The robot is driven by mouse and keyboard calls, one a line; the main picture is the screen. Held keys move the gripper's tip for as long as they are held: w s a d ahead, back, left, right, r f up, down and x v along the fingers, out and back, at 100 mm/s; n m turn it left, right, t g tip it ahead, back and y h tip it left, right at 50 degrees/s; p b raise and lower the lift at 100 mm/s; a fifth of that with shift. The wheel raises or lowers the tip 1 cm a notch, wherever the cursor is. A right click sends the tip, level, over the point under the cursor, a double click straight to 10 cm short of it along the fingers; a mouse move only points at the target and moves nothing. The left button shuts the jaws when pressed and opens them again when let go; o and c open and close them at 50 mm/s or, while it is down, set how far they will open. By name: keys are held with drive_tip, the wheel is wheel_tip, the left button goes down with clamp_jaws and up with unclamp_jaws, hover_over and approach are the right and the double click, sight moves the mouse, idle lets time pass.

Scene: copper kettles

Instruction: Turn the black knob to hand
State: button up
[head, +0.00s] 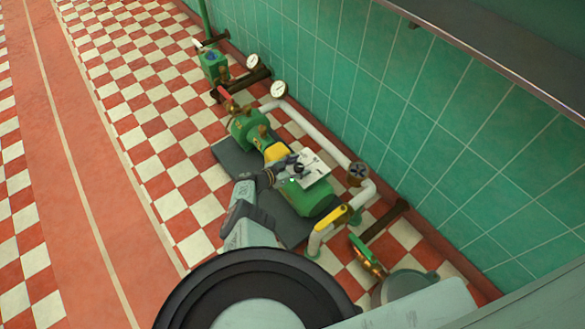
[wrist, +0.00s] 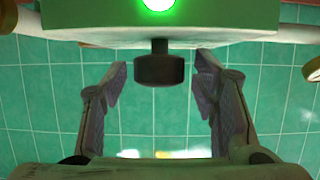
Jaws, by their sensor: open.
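The black knob (wrist: 159,70) sticks out on a short stem from the edge of a green box (wrist: 90,14) in the wrist view. My gripper (wrist: 161,64) is open, with one finger on each side of the knob. There is a clear gap on both sides, and neither finger touches it. In the head view my gripper (head: 290,166) reaches to the near side of a pale panel (head: 315,168) above the green machine. The knob cannot be made out clearly there.
A round green light (wrist: 158,4) glows on the box. The green pump (head: 245,125), white pipes (head: 310,125), a yellow lever (head: 332,216) and a brown handwheel (head: 358,172) surround the panel. A green tiled wall (head: 400,90) stands behind. The checkered floor (head: 165,120) at left is clear.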

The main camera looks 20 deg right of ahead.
sight(298, 166)
drive_tip(key=shift+s+a+r, duration=0.1)
drive_tip(key=shift+a+r, duration=0.05)
drive_tip(key=shift+a, duration=0.7)
drive_tip(key=shift+s+a+r, duration=0.4)
drive_tip(key=shift+a+r, duration=0.1)
drive_tip(key=shift+a, duration=0.15)
drive_tip(key=v, duration=0.8)
drive_tip(key=shift+a, duration=0.2)
drive_tip(key=shift+r, duration=0.2)
